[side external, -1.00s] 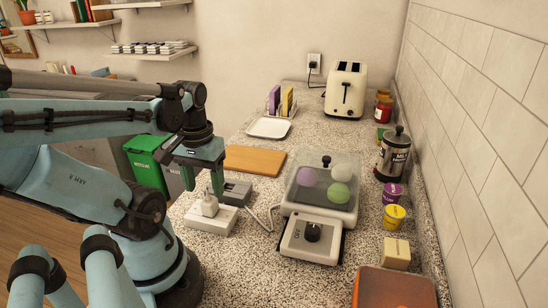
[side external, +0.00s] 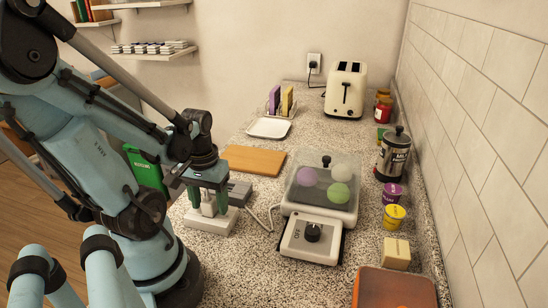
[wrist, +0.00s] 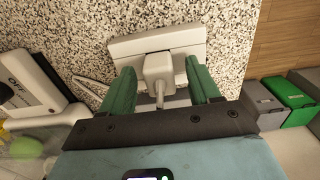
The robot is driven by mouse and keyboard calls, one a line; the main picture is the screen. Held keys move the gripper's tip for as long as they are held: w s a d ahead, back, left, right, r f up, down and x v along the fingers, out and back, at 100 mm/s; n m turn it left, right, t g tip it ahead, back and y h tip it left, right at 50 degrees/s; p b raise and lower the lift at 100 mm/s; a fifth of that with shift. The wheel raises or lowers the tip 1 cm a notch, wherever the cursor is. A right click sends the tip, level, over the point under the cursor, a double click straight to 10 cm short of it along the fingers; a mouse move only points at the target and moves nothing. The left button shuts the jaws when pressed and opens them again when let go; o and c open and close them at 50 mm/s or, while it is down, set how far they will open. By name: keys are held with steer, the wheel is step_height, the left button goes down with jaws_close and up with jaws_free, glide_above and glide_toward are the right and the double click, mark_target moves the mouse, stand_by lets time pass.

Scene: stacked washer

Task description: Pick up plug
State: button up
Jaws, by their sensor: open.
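The white plug (side external: 209,206) stands upright on a pale box-like base (side external: 212,223) on the speckled counter, in the side external view. In the wrist view the plug (wrist: 158,68) sits between the two green fingers, with the base (wrist: 128,47) beyond it. My gripper (side external: 207,208) is open and points down, with one finger on either side of the plug. In the wrist view my gripper (wrist: 160,84) shows a gap between each finger and the plug. The plug's far side is hidden.
A grey box (side external: 238,192) stands right behind the base. A cooker with a clear lid (side external: 322,190) and a dial is to the right, with a cord beside it. A wooden board (side external: 253,160) lies behind. Jars and cups line the tiled wall.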

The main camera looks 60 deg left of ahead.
steer(key=shift+f, duration=0.25)
steer(key=shift+c, duration=0.2)
steer(key=c, duration=1)
steer(key=shift+r, duration=0.15)
steer(key=shift+r, duration=1.45)
steer(key=shift+w+d+r, duration=0.4)
steer(key=shift+d+r, duration=1.5)
steer(key=shift+r, duration=0.25)
steer(key=shift+w+d+r, duration=0.35)
steer(key=shift+d+r, duration=1.6)
steer(key=shift+r, duration=0.15)
steer(key=shift+w+d+r, duration=0.4)
steer(key=shift+d+r, duration=1.5)
steer(key=shift+r, duration=0.25)
